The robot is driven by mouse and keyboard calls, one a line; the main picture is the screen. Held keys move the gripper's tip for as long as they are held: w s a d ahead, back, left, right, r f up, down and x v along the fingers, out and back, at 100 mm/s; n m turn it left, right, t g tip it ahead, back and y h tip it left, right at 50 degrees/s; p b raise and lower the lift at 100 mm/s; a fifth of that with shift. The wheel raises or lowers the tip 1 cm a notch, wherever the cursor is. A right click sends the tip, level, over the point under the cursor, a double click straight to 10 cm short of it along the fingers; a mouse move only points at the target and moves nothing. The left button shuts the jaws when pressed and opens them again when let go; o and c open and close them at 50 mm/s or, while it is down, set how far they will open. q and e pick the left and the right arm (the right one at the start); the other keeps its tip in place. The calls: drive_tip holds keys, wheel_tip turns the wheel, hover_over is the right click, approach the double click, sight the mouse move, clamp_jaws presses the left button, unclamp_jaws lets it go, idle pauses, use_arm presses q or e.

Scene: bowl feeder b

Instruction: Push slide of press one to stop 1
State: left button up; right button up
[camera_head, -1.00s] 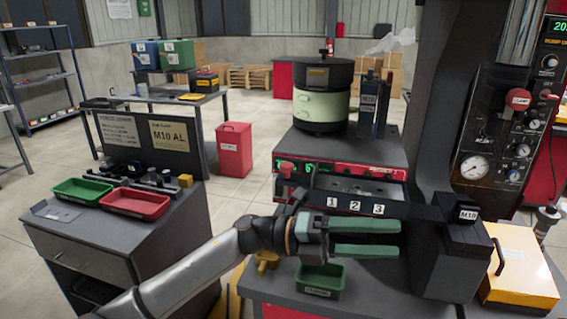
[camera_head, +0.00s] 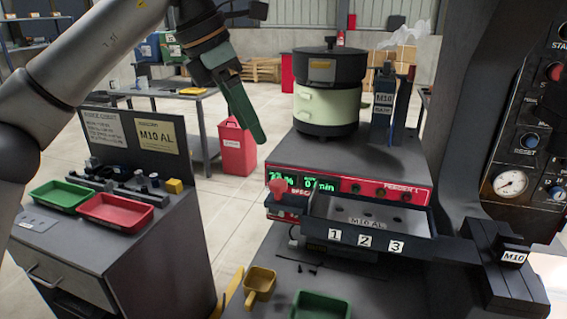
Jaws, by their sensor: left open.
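The dark slide unit of the press (camera_head: 480,255) runs to the right from the feeder's front, with a block labelled M10 (camera_head: 513,256) at its right end. White plates 1 (camera_head: 335,235), 2 (camera_head: 365,240) and 3 (camera_head: 396,246) mark the front of the feeder tray (camera_head: 318,229). My left gripper (camera_head: 255,138) is raised at the upper left, its green fingers pointing down. It is open and empty, well apart from the tray and slide; the fingers overlap in this view. My right gripper is not in view.
The feeder (camera_head: 290,152) carries a round bowl (camera_head: 328,105). A yellow scoop (camera_head: 259,284) and green bin (camera_head: 320,308) are in front. The left cabinet (camera_head: 120,250) holds green and red trays (camera_head: 115,209).

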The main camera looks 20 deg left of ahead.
sight(277, 182)
use_arm(q)
drive_tip(key=x, duration=1.1)
drive_tip(key=shift+s+a, duration=0.1)
drive_tip(key=shift+f, duration=0.5)
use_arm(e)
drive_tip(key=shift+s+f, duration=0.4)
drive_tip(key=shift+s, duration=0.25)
use_arm(q)
clamp_jaws()
